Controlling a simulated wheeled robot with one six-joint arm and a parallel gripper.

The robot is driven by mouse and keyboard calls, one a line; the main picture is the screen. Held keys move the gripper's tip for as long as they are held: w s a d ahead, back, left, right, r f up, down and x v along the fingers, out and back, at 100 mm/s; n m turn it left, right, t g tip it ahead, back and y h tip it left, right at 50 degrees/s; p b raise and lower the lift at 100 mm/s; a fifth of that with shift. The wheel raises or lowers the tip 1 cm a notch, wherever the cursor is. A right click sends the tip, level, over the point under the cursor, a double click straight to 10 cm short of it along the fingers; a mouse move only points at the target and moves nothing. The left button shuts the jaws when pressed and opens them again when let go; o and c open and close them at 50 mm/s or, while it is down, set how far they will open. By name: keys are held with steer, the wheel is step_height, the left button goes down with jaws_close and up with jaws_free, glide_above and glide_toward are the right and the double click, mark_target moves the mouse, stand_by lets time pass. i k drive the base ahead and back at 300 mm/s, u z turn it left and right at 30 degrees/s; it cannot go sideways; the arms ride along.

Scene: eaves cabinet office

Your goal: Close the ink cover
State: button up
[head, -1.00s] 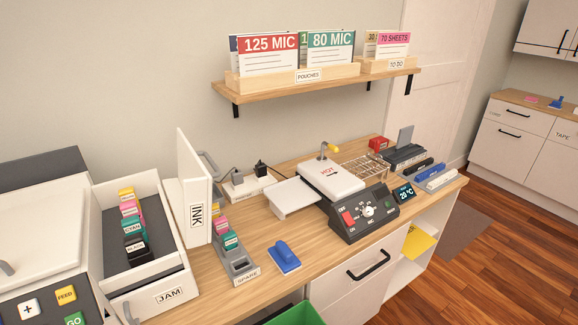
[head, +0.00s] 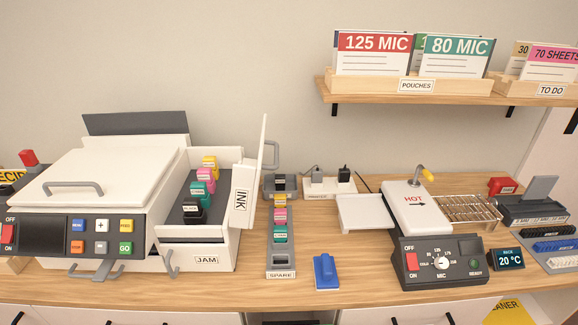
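The ink cover (head: 244,196) is a white panel marked INK, standing open and upright at the right side of the ink bay (head: 177,215). A grey handle (head: 272,155) sticks out from its right face. The bay is uncovered and holds a row of cartridges (head: 203,184): black, cyan, magenta and yellow. The bay belongs to the white printer (head: 110,175) at the left, whose front bears a JAM label. My gripper is not in the head view.
A grey SPARE rack (head: 281,272) with spare cartridges stands just right of the cover. A blue block-like tool (head: 326,271), a white tray (head: 364,213) and the HOT laminator (head: 440,262) are further right. A shelf with pouches (head: 425,88) hangs above. The desk front is clear.

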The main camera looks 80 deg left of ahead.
mark_target(244, 179)
steer(key=i, duration=1.85)
steer(key=u, duration=3.75)
steer(key=k, duration=0.4)
steer(key=u, duration=0.55)
steer(key=i, duration=0.8)
steer(key=z, duration=0.75)
steer(key=i, duration=0.4)
steer(key=z, duration=0.4)
